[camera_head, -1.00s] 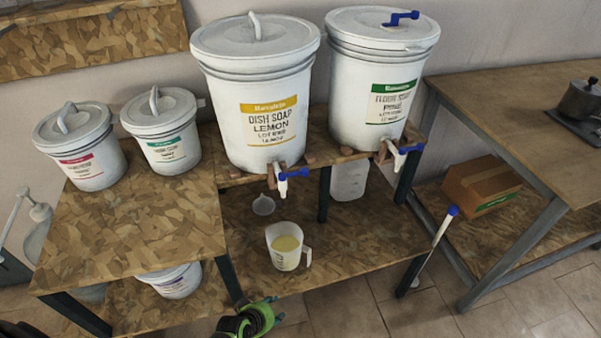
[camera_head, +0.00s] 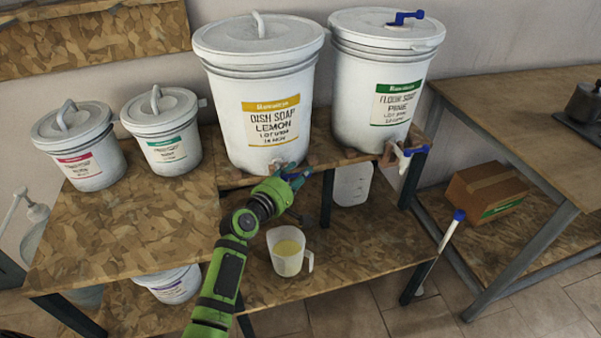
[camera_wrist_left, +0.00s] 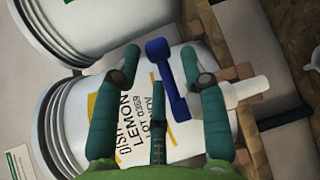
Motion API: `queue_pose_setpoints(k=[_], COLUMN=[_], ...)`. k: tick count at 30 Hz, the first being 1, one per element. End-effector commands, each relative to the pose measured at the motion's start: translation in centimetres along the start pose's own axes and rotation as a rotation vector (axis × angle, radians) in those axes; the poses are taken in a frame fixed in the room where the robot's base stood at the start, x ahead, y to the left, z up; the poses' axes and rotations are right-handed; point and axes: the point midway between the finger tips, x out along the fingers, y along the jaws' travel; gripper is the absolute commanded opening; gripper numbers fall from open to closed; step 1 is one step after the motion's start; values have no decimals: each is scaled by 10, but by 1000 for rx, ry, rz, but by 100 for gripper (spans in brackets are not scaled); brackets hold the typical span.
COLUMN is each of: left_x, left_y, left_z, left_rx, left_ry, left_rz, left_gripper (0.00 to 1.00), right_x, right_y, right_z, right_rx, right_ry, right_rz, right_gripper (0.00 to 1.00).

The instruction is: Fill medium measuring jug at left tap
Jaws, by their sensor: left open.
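The measuring jug (camera_head: 287,262) stands upright on the lower shelf below the left drum, with yellow liquid in it. The left drum (camera_head: 262,85), labelled dish soap lemon, stands on the upper shelf and also shows in the left wrist view (camera_wrist_left: 75,115). Its tap is mostly hidden by my left gripper (camera_head: 296,177) in the head view. In the left wrist view, the white tap body (camera_wrist_left: 248,90) and its blue lever (camera_wrist_left: 170,80) are visible. My left gripper is open, with the lever showing between its fingers (camera_wrist_left: 160,62); contact cannot be told. My right gripper is out of view.
The floor soap drum (camera_head: 384,80) with its own blue-handled tap (camera_head: 408,155) stands to the right. Two smaller drums (camera_head: 78,145) (camera_head: 162,132) stand on the left table. A blue-tipped rod (camera_head: 448,232) leans at the shelf's right end. A cardboard box (camera_head: 486,190) sits farther right.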

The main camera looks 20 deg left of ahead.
Motion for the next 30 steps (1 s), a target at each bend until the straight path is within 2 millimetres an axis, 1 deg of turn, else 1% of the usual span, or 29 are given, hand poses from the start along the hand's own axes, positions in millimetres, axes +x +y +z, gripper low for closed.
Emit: queue_pose_setpoints(k=[1,5,14,15,17,18,26,30], left_x=[6,14,16,16,16,16,15,16], left_y=[0,0,-1,-1,-1,-1,-2,1], left_z=[0,0,0,0,0,0,-1,-1], left_rx=[-1,0,1,1,1,2,1,-7], left_ry=[0,1,1,1,1,1,5,43], left_rz=[0,0,-1,-1,-1,-1,-4,-1], left_gripper=[43,43,43,27,3,0,0,0], right_x=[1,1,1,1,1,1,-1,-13], right_y=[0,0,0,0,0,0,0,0], right_z=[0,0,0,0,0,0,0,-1], right_rx=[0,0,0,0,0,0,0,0], right_ry=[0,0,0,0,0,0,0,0], right_rz=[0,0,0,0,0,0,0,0], right_gripper=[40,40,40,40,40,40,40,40])
